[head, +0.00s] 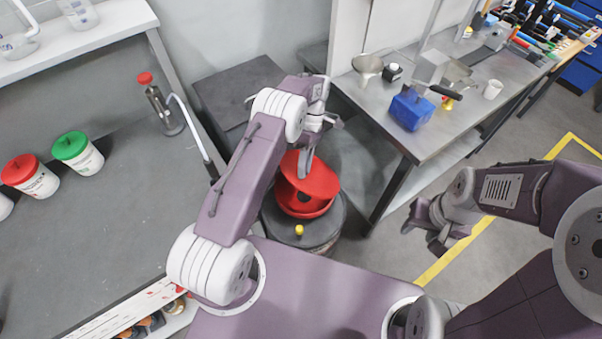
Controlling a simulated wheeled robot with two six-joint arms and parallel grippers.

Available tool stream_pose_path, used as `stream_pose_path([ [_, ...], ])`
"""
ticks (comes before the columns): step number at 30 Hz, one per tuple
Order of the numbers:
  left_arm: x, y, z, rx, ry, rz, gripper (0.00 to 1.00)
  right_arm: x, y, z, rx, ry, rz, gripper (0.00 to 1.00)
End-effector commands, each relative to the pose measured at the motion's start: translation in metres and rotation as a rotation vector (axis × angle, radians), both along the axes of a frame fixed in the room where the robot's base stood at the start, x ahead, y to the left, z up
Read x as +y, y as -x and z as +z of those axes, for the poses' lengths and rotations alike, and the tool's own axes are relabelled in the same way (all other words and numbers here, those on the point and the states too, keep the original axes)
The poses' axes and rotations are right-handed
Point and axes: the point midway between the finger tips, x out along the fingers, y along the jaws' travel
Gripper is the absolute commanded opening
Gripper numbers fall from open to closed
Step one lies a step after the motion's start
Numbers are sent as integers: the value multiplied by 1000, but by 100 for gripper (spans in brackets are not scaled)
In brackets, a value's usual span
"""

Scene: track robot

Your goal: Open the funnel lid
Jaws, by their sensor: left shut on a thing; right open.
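A red funnel (301,211) sits on top of a dark round drum (322,239) in the middle of the head view. Its red lid (322,182) stands tilted up at the back, and a gap shows between the lid and the funnel bowl. My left gripper (306,165) reaches down at the lid's upper edge and is shut on it; the exact grip is partly hidden by the arm. My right gripper (430,226) is open and empty, over the floor to the right of the drum.
A yellow knob (299,230) is at the drum's front. A grey bench (100,215) with red-lidded and green-lidded tubs is at left. A metal table (450,125) with a blue box (411,109) is at right. Floor between is partly free.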

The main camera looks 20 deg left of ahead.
Motion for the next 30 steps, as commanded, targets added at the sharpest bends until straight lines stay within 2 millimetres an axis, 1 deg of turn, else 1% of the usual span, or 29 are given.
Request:
stream_pose_path([
  [1,-1,-1,-1,5,-5,-1,0,0,0,-4,0,0,0,45],
  [4,-3,-2,1,17,-12,-1,0,0,0,-5,0,0,0,45],
  [18,-4,-3,4,23,-15,-1,0,0,0,-5,0,0,0,45],
  [19,-4,-3,4,23,-15,-1,29,0,0,-5,0,0,0,45],
  [21,-3,-3,4,23,-15,-1,45,0,0,-5,0,0,0,45],
  [30,-3,-3,5,23,-15,0,45,0,0,-6,0,0,0,45],
])
